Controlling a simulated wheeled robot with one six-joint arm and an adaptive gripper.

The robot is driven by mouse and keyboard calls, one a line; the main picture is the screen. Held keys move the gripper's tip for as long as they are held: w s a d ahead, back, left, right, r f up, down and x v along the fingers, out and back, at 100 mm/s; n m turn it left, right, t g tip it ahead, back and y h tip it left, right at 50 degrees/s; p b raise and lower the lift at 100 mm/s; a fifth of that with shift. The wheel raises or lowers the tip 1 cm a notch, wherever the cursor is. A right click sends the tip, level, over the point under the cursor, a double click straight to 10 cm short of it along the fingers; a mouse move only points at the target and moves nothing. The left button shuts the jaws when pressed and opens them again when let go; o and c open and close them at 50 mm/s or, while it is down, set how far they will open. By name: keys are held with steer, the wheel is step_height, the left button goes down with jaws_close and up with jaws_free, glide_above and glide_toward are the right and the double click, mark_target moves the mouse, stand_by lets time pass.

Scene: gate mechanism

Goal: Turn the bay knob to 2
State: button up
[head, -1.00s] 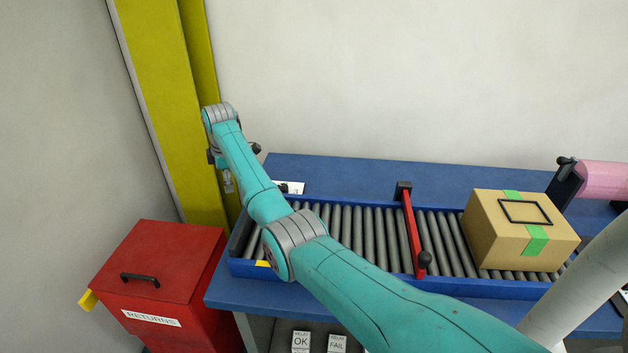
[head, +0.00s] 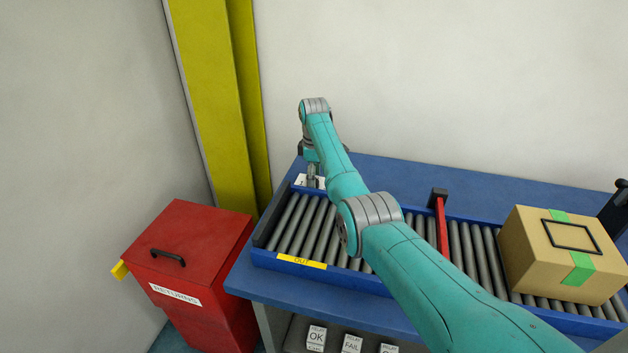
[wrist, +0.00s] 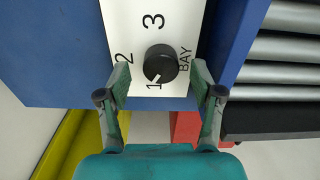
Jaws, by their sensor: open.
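The bay knob (wrist: 160,63) is a round black knob on a white plate (wrist: 128,22) marked 1, 2, 3 and BAY in the wrist view. Its pale pointer mark lies toward the 1. My gripper (wrist: 160,72) is open, with one finger on each side of the knob; I cannot tell whether they touch it. In the head view my gripper (head: 311,180) is over the plate at the back left of the blue table (head: 400,175), and the arm hides the knob there.
A roller conveyor (head: 300,225) runs along the table, with a red gate bar (head: 441,228) across it and a cardboard box (head: 535,265) on the right. A red returns bin (head: 190,245) stands left of the table. A yellow post (head: 215,100) rises behind.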

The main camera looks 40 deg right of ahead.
steer(key=shift+a+f, duration=0.1)
steer(key=shift+f, duration=0.75)
steer(key=shift+c, duration=0.3)
steer(key=c, duration=1.1)
steer(key=shift+m, duration=0.3)
steer(key=m, duration=1.1)
